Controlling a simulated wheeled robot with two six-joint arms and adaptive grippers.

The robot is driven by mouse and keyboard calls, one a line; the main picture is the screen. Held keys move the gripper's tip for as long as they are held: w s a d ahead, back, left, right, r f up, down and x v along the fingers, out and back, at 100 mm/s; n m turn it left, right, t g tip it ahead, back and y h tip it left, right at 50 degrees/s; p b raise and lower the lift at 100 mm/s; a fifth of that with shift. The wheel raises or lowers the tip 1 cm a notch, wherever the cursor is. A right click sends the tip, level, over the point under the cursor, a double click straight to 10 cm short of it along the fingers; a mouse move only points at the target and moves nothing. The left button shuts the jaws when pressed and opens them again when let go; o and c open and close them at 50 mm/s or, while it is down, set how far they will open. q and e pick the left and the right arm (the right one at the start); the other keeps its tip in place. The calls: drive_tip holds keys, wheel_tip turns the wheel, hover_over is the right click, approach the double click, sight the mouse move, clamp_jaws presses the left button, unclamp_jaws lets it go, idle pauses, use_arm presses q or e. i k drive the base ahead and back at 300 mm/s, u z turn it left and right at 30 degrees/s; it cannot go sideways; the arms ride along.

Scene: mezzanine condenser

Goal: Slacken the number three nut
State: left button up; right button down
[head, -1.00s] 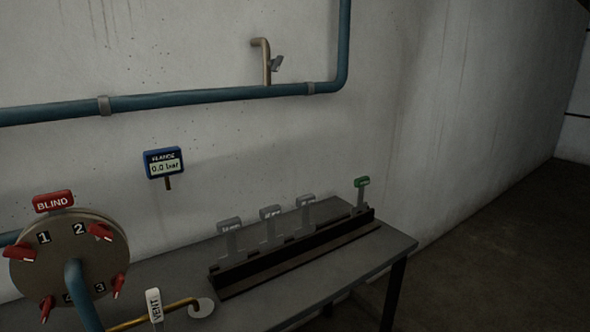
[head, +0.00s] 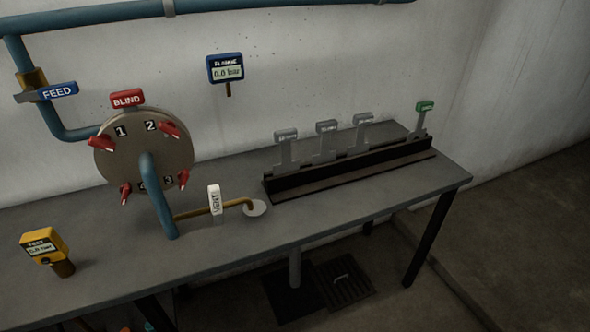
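The number three nut (head: 184,179) is a red winged piece at the lower right of the round grey flange (head: 140,150), beside the label 3. Similar red nuts sit by label 1 (head: 101,143), by label 2 (head: 171,130) and at the lower left (head: 125,193). A red BLIND tag (head: 127,98) stands on top of the flange. A blue pipe (head: 156,195) runs from the flange's front down to the bench and partly covers the lower left label. Neither of my grippers shows in the head view.
The grey bench (head: 350,215) carries a VENT lever (head: 214,200) on a brass pipe, a yellow gauge (head: 45,248) and a dark rack (head: 350,168) with grey and green tagged pieces. A blue flange display (head: 226,68) reads 0.0 bar. A FEED valve (head: 55,91) is at left.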

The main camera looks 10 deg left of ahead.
sight(183, 175)
drive_tip(key=u, duration=0.65)
drive_tip(key=k, duration=1.1)
drive_tip(key=z, duration=1.3)
drive_tip(key=i, duration=1.05)
drive_tip(key=u, duration=1.35)
drive_tip(key=i, duration=0.6)
drive_tip(key=u, duration=0.65)
